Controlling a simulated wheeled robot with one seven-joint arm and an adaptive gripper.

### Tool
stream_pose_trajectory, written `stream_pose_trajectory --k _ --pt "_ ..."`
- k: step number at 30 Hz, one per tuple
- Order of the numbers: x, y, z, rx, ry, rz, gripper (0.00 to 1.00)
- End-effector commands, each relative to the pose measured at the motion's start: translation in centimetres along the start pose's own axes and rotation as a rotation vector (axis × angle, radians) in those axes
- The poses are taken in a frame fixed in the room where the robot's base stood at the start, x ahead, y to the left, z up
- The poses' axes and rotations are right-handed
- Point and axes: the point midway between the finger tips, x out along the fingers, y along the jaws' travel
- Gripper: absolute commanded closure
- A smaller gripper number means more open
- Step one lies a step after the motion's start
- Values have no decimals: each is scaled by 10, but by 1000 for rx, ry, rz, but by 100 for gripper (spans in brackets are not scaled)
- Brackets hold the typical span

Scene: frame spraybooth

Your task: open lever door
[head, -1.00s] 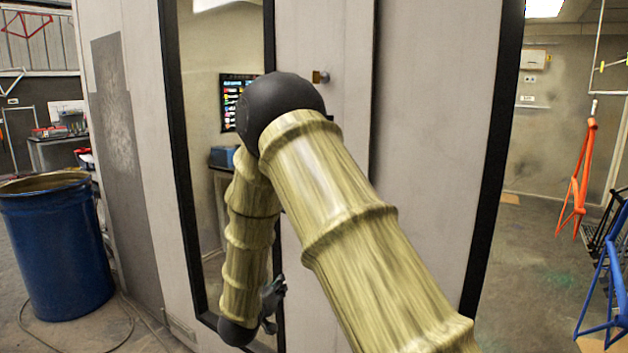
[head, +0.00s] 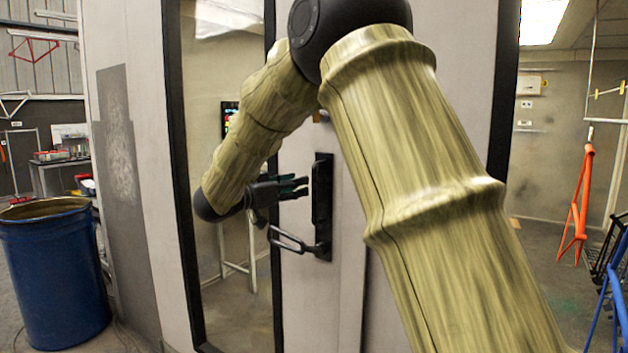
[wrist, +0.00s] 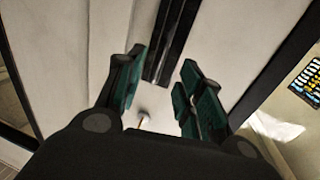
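The door (head: 292,318) is a light grey panel with a tall black-framed window. A black lever handle (head: 290,240) sticks out to the left from the lower part of a tall black plate (head: 322,205) on it. My gripper (head: 303,187) is beside the plate, above the lever, pointing right and apart from the lever. In the wrist view my gripper (wrist: 158,85) shows its dark green fingers spread with nothing between them. A dark vertical strip (wrist: 172,40) lies beyond the fingertips; the lever is not clearly visible there.
A blue drum (head: 55,280) stands on the floor at the left. At the right is an open bay with an orange frame (head: 577,205) hanging and a blue frame (head: 606,285). My arm covers part of the door's right side.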

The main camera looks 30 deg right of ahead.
Motion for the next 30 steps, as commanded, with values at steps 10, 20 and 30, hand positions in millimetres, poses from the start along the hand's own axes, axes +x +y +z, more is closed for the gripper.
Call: stream_pose_trajectory --k 10,20,30 --pt "55 0 -1 0 -1 1 63" --pt "77 0 1 -1 -1 0 63" --pt "77 0 1 0 0 -1 77"
